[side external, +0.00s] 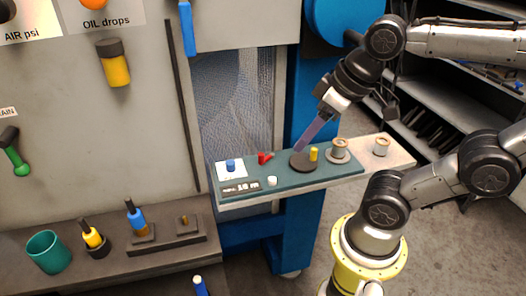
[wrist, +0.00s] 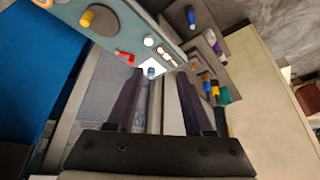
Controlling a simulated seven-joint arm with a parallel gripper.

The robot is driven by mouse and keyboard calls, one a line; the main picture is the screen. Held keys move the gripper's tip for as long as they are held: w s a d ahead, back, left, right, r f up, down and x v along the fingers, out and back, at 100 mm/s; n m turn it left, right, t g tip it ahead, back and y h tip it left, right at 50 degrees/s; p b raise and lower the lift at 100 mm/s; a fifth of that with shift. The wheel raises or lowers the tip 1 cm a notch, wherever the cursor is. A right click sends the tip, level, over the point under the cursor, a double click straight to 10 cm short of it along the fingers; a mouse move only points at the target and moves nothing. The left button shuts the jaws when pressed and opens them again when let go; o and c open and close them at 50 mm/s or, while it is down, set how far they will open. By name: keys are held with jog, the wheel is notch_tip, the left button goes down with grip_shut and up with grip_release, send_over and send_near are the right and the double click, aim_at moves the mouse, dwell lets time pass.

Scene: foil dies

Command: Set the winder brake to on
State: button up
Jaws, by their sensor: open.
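A teal panel (side external: 290,180) carries several controls, and I cannot tell from any label which is the winder brake. A small red lever (side external: 264,158) stands on it, also in the wrist view (wrist: 125,57). To its right is a dark round disc (side external: 302,163) with a yellow peg (side external: 314,154), which also shows in the wrist view (wrist: 87,18). A blue knob (side external: 231,165) sits on a white plate at the left, seen in the wrist view too (wrist: 151,71). My gripper (side external: 301,149) is open and empty above the panel, near the disc. Its fingers (wrist: 158,72) are spread.
A small white button (side external: 272,181) and a dark display (side external: 240,187) are at the panel's front. A lower ledge holds a green cup (side external: 47,252) and several coloured tools. A blue post (side external: 300,225) stands below the panel.

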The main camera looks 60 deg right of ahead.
jog(key=w+d+r+m+g, duration=0.1)
jog(key=w+d+r+g, duration=0.15)
jog(key=w, duration=0.65)
jog(key=m+g, duration=0.2)
jog(key=g, duration=0.1)
send_over(261, 154)
notch_tip(261, 154, down, 6)
notch_tip(261, 154, down, 11)
jog(key=shift+f, duration=0.15)
grip_shut()
